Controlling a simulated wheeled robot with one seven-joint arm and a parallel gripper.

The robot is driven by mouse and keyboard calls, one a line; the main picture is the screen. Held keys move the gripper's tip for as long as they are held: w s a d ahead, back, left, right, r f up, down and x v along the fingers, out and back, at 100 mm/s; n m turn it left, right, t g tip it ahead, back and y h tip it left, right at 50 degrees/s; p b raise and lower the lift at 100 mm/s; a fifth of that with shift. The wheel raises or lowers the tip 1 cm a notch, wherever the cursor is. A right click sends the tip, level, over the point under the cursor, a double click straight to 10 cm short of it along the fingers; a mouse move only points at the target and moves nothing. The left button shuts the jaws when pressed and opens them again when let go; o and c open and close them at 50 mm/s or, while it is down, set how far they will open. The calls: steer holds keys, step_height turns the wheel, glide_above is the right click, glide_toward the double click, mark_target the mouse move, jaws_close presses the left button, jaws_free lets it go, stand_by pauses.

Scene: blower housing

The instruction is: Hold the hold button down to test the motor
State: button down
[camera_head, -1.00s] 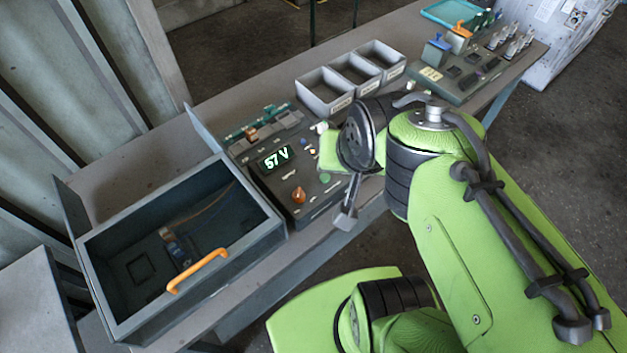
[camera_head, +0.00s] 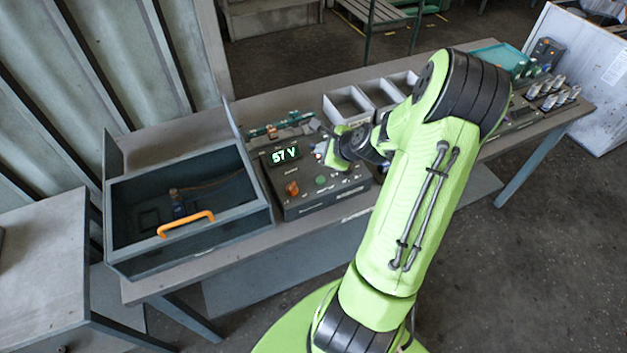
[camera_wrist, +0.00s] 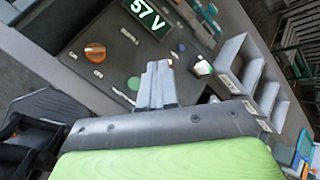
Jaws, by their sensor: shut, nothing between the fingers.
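The dark control panel (camera_head: 310,200) stands on the bench, with a green display reading 57 V (camera_head: 286,154), an orange knob (camera_head: 292,188) and a green button (camera_head: 320,180). The wrist view also shows the display (camera_wrist: 150,15), the orange knob (camera_wrist: 95,52) and the green button (camera_wrist: 134,83). My gripper (camera_wrist: 158,66) is shut and empty over the panel, its fingertips just right of the green button in that view. A pale button (camera_wrist: 203,68) lies to their right. I cannot read which control is the hold button, or tell whether the fingertips touch anything.
A grey open-topped housing (camera_head: 262,218) with an orange handle (camera_head: 186,224) stands left of the panel. Grey bins (camera_head: 350,104) stand behind on the right. More fixtures (camera_head: 548,90) crowd the bench's right end. The bench is bare behind the housing.

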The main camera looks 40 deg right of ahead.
mark_target(322, 181)
step_height(322, 181, down, 9)
steer(key=b, duration=0.7)
steer(key=shift+b, duration=0.3)
stand_by(1.5)
steer(key=shift+f, duration=0.35)
steer(key=shift+f+b, duration=0.4)
steer(key=shift+b, duration=0.15)
stand_by(0.4)
steer(key=shift+r, duration=0.15)
stand_by(1.8)
steer(key=shift+r+p, duration=0.75)
steer(key=shift+p, duration=0.05)
